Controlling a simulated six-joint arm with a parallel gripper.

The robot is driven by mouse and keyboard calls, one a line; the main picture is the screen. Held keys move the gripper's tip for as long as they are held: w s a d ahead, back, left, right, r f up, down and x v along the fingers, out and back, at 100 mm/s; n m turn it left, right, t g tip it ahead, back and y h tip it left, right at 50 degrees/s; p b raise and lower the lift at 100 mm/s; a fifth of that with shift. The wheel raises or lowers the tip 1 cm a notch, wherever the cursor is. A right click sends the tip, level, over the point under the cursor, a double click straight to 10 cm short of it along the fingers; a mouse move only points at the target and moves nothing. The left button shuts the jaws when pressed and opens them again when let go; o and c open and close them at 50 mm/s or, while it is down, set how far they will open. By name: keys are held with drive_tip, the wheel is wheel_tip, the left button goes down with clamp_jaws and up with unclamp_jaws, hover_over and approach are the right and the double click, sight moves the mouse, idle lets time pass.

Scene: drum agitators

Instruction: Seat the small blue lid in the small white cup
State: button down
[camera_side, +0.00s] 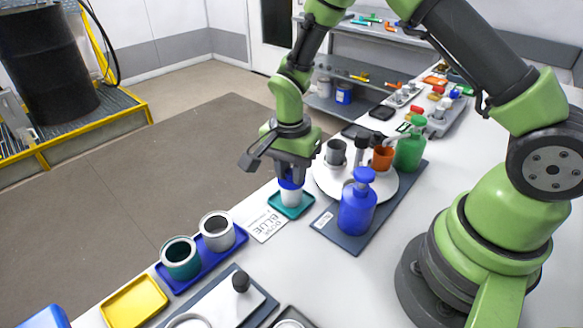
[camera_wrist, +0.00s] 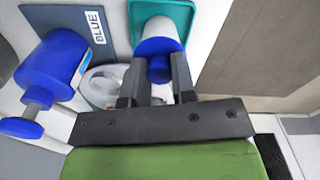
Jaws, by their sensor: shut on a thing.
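The small white cup (camera_side: 291,198) stands upright on a small teal tray (camera_side: 303,212) near the table's edge; the cup also shows in the wrist view (camera_wrist: 160,27). The small blue lid (camera_side: 290,184) is at the cup's mouth, its disc (camera_wrist: 158,48) covering the rim in the wrist view. My gripper (camera_side: 289,176) is above the cup, with its fingers (camera_wrist: 157,82) shut on the narrower top part of the lid. I cannot tell whether the lid is fully down in the cup or just at its rim.
A blue pump bottle (camera_side: 357,207) and a green bottle (camera_side: 411,150) stand right of my gripper, beside a round white plate (camera_side: 378,195) bearing a grey cup (camera_side: 336,152) and an orange cup (camera_side: 382,157). A blue tray (camera_side: 205,262) with two larger cups lies at front left.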

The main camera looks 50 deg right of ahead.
drive_tip(key=c, duration=0.9)
unclamp_jaws()
drive_tip(key=shift+o, duration=0.6)
drive_tip(key=shift+o, duration=1.2)
drive_tip(key=shift+r, duration=0.2)
drive_tip(key=shift+r, duration=3.5)
drive_tip(key=shift+r, duration=0.1)
